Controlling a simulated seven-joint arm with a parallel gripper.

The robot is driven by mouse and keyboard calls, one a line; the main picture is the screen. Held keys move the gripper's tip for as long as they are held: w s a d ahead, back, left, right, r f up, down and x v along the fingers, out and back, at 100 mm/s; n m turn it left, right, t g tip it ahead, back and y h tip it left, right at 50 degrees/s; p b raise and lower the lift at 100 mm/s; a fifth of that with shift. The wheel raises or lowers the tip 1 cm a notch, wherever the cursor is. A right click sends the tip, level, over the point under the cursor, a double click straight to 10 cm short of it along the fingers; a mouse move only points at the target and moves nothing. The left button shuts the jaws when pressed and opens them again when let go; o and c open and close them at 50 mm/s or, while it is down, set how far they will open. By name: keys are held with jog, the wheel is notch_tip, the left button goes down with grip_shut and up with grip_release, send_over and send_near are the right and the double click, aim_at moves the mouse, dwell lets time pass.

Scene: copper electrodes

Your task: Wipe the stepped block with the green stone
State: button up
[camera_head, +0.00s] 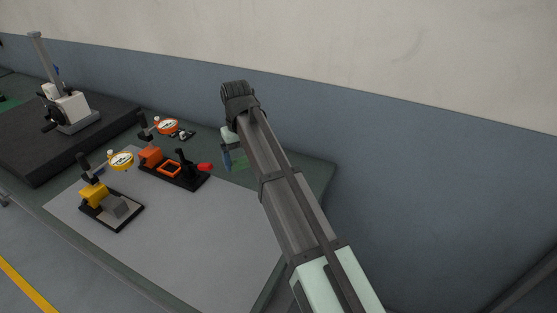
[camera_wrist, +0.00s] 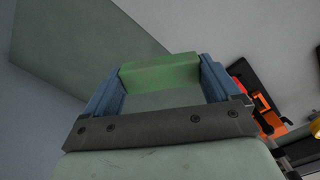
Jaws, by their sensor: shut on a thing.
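My gripper (camera_head: 233,162) is over the back right part of the bench, partly hidden behind my arm. In the wrist view its two blue fingers (camera_wrist: 160,78) are shut on the green stone (camera_wrist: 158,70), a green bar spanning the gap between them. The stone also shows small in the head view (camera_head: 240,164). A grey block (camera_head: 116,206), which seems to be the stepped block, sits in a yellow clamp fixture (camera_head: 94,194) on a dark base at the front left. The gripper is well to its right and apart from it. Its steps are too small to make out.
An orange and black clamp fixture (camera_head: 172,169) with a red-tipped handle stands between. Two round dials, one yellow (camera_head: 121,160) and one orange (camera_head: 167,126), stand behind. A grey-and-white stand (camera_head: 68,108) is on a black slab at left. The grey mat (camera_head: 200,240) is clear at front right.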

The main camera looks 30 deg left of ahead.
jog(key=s+a+r+n, duration=0.1)
jog(key=s+a+n, duration=0.1)
jog(key=s+a, duration=0.7)
jog(key=s+a+r+n, duration=0.25)
jog(key=s+a, duration=0.45)
jog(key=a, duration=0.4)
jog(key=n, duration=0.3)
send_near(110, 202)
jog(key=shift+d+f, duration=0.15)
jog(key=shift+f, duration=1)
jog(key=shift+d+f, duration=0.15)
jog(key=shift+f, duration=1)
jog(key=shift+d+f, duration=0.65)
jog(key=shift+f, duration=0.25)
jog(key=shift+c, duration=0.5)
jog(key=shift+s+d, duration=0.1)
jog(key=shift+d, duration=1.35)
jog(key=shift+a, duration=2.3)
notch_tip(110, 202, up, 8)
jog(key=shift+d, duration=0.1)
